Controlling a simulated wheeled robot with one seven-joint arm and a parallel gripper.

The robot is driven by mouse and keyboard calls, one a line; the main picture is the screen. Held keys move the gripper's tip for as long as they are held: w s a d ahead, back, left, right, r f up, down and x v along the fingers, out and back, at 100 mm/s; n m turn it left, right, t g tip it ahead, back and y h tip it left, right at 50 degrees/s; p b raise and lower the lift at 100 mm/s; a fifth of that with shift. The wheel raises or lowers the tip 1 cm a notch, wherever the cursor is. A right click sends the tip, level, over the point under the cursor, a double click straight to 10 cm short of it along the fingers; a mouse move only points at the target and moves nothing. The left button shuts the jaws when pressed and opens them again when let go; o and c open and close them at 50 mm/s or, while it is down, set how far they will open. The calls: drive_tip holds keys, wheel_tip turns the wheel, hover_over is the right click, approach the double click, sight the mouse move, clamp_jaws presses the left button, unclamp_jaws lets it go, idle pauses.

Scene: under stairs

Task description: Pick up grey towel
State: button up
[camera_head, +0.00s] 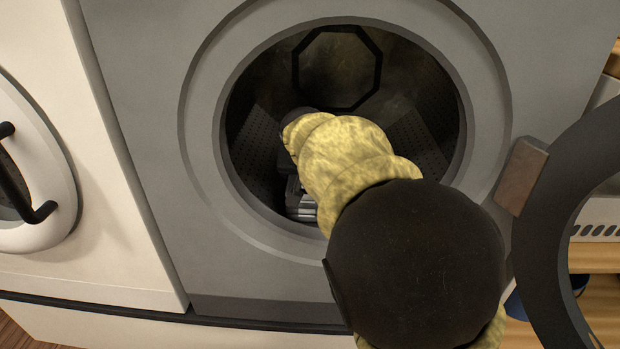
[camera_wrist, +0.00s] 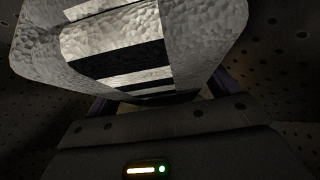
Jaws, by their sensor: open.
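The grey towel (camera_head: 302,203) lies low inside the open drum of the grey front-loading machine. In the head view only a small striped part of it shows beside my arm, and the rest is hidden. In the wrist view the towel (camera_wrist: 190,38), pale grey with black bands, fills the upper middle, very close to my gripper. My gripper (camera_wrist: 160,98) is open, with purple finger edges showing on both sides below the towel. I cannot tell whether the fingers touch it. In the head view the gripper (camera_head: 292,157) is mostly hidden by my arm.
The drum's round rim (camera_head: 232,205) surrounds my arm, and perforated drum walls (camera_wrist: 285,65) lie close on both sides. The open round door (camera_head: 541,225) stands at the right. A white machine (camera_head: 95,215) with a dark-handled door is on the left.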

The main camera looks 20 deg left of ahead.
drive_tip(key=c, duration=0.9)
drive_tip(key=shift+r, duration=0.15)
